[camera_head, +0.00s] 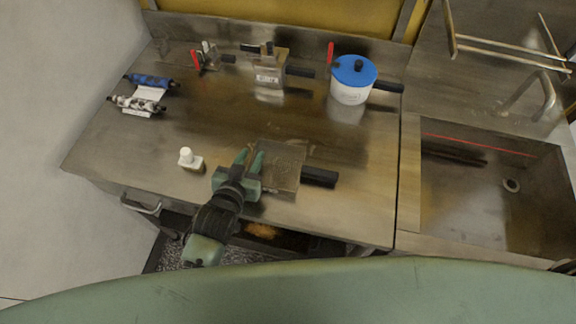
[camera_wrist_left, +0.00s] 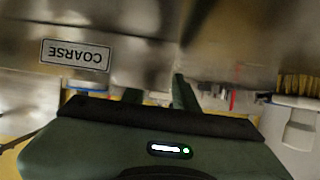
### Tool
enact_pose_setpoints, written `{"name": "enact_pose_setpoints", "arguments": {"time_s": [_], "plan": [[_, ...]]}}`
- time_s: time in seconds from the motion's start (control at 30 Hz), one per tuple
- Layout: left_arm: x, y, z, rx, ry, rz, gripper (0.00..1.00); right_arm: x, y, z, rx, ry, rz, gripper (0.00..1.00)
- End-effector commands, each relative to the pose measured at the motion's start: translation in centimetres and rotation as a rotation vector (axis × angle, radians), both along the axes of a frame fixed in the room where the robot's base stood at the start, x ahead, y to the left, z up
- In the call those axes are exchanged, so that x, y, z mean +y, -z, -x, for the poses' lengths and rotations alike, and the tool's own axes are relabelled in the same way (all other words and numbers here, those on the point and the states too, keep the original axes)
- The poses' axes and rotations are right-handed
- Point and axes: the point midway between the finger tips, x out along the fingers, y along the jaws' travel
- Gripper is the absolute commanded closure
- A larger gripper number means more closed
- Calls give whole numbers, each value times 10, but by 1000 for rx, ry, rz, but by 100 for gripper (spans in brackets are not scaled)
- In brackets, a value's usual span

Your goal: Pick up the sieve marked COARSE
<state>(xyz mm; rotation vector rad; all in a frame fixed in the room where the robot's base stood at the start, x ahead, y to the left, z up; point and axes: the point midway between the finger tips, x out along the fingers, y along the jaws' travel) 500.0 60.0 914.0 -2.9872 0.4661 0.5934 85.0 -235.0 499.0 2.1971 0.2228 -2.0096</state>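A square metal sieve (camera_head: 281,160) with a black handle (camera_head: 320,177) pointing right lies on the steel table near its front. In the left wrist view a label reading COARSE (camera_wrist_left: 75,55) shows upside down on a shiny metal face at the upper left. My left gripper (camera_head: 248,160) is at the sieve's left side, handle on the far side. Its two fingers (camera_wrist_left: 159,94) stand apart in the wrist view. I cannot tell whether they touch the sieve or straddle its edge. My right gripper is not in view.
Behind are a labelled metal box (camera_head: 268,75) with a black handle and a white pot (camera_head: 351,92) with a blue lid. A small white bottle (camera_head: 187,158) stands left of my gripper. Two rolls (camera_head: 150,82) lie far left. A sink (camera_head: 490,190) is right. The table's middle is clear.

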Motion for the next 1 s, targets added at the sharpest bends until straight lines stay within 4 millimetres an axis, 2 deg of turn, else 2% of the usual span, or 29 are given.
{"name": "enact_pose_setpoints", "arguments": {"time_s": [0.2,0.3,0.33,1.0], "plan": [[0,1,-1,1,0,0,71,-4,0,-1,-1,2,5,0],[0,1,0,1,0,0,99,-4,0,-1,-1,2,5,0],[0,1,0,1,0,0,100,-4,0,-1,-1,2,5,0],[0,1,0,2,0,-1,100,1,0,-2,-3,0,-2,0]]}}
